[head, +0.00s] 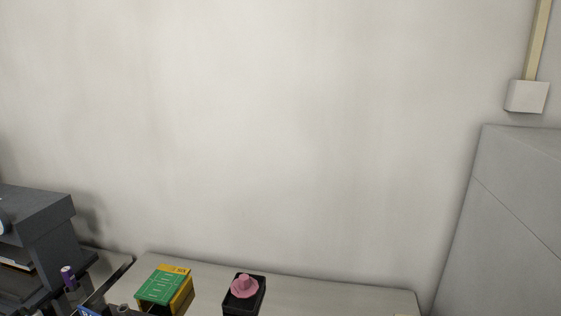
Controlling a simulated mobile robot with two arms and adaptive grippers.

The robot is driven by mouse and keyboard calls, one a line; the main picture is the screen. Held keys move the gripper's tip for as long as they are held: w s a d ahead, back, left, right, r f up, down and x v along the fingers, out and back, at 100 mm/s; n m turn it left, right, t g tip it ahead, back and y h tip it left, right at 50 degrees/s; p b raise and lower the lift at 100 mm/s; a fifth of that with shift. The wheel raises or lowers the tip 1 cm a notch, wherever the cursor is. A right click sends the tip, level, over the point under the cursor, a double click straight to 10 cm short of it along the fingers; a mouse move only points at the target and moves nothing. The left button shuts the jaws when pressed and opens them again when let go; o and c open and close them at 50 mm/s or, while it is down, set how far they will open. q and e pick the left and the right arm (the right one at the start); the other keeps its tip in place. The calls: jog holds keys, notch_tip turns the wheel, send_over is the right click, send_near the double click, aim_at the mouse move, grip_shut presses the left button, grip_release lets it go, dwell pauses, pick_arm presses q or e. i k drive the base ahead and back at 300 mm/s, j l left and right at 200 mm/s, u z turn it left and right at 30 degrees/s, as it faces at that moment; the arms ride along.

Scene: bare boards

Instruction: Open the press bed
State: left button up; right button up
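A dark grey machine (38,222), which looks like the press, stands at the left edge, cut off by the frame. It has a heavy upper block, and a gap opens below it. A pale flat strip (14,264) shows in that gap above a dark lower part (22,284). I cannot tell whether the bed is open or shut. Neither of my grippers can be made out in the head view.
A pale bench (335,291) runs along the wall. On it are a yellow box with a green top (160,287) and a black tray (257,303) holding a pink knobbed piece (244,287). A purple-topped cylinder (68,275) stands beside the machine. A grey cabinet (515,215) fills the right.

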aim_at(18, 284)
jog(key=u, duration=1.8)
jog(key=z, duration=0.35)
jog(key=i+j+z, duration=0.4)
jog(key=j+z, duration=0.2)
jog(key=i+j+z, duration=0.15)
jog(key=j+z, duration=0.2)
jog(key=j, duration=0.15)
